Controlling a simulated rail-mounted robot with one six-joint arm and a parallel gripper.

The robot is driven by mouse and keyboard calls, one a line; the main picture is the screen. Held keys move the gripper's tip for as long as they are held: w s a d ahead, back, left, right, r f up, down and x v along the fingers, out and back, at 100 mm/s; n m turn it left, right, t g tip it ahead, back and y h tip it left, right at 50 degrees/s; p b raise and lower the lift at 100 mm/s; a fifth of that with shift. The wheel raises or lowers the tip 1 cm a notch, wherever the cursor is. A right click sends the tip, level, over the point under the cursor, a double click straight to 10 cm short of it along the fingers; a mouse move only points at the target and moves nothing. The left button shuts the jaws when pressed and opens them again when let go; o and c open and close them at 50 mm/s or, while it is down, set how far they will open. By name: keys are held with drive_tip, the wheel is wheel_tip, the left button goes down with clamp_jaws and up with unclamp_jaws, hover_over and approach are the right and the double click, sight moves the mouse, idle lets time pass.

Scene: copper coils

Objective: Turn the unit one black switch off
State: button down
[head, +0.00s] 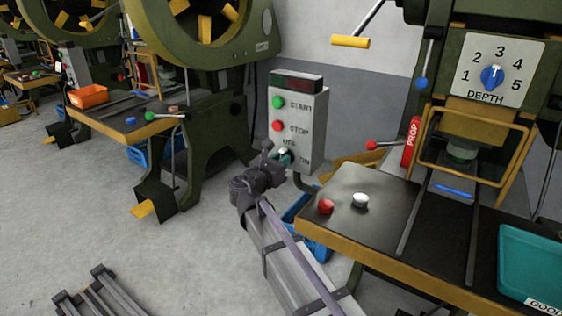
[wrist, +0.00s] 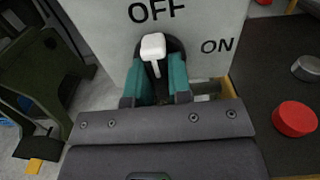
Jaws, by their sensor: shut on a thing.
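The unit control box (head: 312,122) stands on a post at the press's left side, with a green START button, a red STOP button and a switch marked OFF and ON. In the wrist view the switch (wrist: 153,47) has a white-tipped lever on a black round base. Its tip points up, just under the OFF label, with ON to the right. My gripper (wrist: 155,76) has its teal fingers on both sides of the lever and is shut on it. In the head view my gripper (head: 285,156) reaches the box's lower part and hides most of the switch.
The press table (head: 340,225) lies right of my arm, with a red button (head: 325,206) and a white button (head: 360,200) on it. A teal bin (head: 535,262) sits at the table's right. Another green press (head: 205,90) stands to the left. The floor at left is mostly clear.

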idle(0.4)
drive_tip(key=c, duration=1)
unclamp_jaws()
drive_tip(key=shift+c, duration=0.2)
drive_tip(key=v, duration=1.1)
drive_tip(key=shift+d, duration=0.15)
